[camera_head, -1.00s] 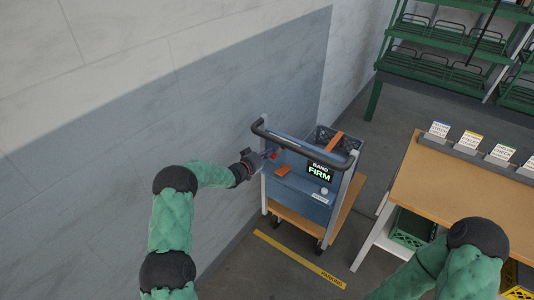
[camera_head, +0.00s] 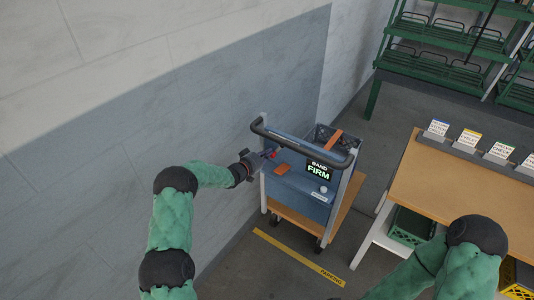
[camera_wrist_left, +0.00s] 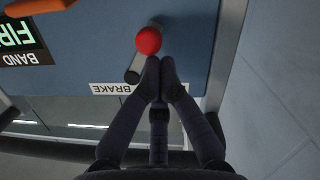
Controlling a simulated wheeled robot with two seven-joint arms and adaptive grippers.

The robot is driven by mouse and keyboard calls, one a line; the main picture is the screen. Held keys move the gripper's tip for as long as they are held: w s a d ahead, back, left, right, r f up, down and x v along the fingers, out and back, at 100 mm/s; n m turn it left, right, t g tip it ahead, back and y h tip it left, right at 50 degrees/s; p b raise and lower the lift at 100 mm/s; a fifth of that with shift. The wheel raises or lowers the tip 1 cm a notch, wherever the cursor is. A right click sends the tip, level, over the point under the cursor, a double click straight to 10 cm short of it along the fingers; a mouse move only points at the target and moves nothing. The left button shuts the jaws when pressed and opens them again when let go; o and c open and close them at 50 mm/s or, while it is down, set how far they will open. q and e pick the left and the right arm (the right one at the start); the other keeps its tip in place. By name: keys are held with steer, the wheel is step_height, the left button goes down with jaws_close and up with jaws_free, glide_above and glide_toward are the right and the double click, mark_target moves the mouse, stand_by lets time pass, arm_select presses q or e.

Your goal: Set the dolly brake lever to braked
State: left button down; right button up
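The dolly (camera_head: 305,205) stands near the wall, with a blue panel under a dark push handle. The brake lever (camera_wrist_left: 134,73), a short dark stem with a red ball knob (camera_wrist_left: 148,41), sits on the panel beside a BRAKE label (camera_wrist_left: 113,88). The knob also shows in the head view (camera_head: 272,155). My left gripper (camera_wrist_left: 160,62) has its fingertips together, right beside the stem and just below the knob in the wrist view. Whether they touch it is unclear. Nothing shows between the fingers. My right gripper is out of view; only that arm shows.
An orange handle (camera_head: 282,169) and a BAND FIRM display (camera_head: 319,171) are on the same panel. The push handle (camera_head: 300,143) runs above it. A wooden table (camera_head: 450,200) stands right, green racks (camera_head: 440,65) behind. A yellow strip (camera_head: 300,257) marks the floor.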

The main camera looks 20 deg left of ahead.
arm_select(q)
steer(key=shift+d+f+n, duration=0.1)
steer(key=shift+f+n, duration=0.15)
steer(key=shift+n, duration=0.25)
steer(key=shift+s+d+f+n+h, duration=0.1)
steer(key=shift+d+f+n+h, duration=0.15)
steer(key=shift+n, duration=0.25)
steer(key=shift+s+d+f+n+h, duration=0.1)
steer(key=shift+d+f+n+h, duration=0.15)
steer(key=shift+n, duration=0.45)
steer(key=shift+s+d+f+n+h, duration=0.1)
steer(key=shift+d+f+n, duration=0.1)
steer(key=shift+n, duration=0.5)
steer(key=shift+s+d+f+n+h+b, duration=0.2)
steer(key=shift+d+n, duration=0.15)
steer(key=shift+n, duration=0.4)
steer(key=shift+s+d+f+n+h+b, duration=0.15)
steer(key=shift+d+n, duration=0.15)
steer(key=shift+n, duration=0.45)
steer(key=shift+w+d+r, duration=0.1)
steer(key=shift+d, duration=0.15)
steer(key=shift+r, duration=0.1)
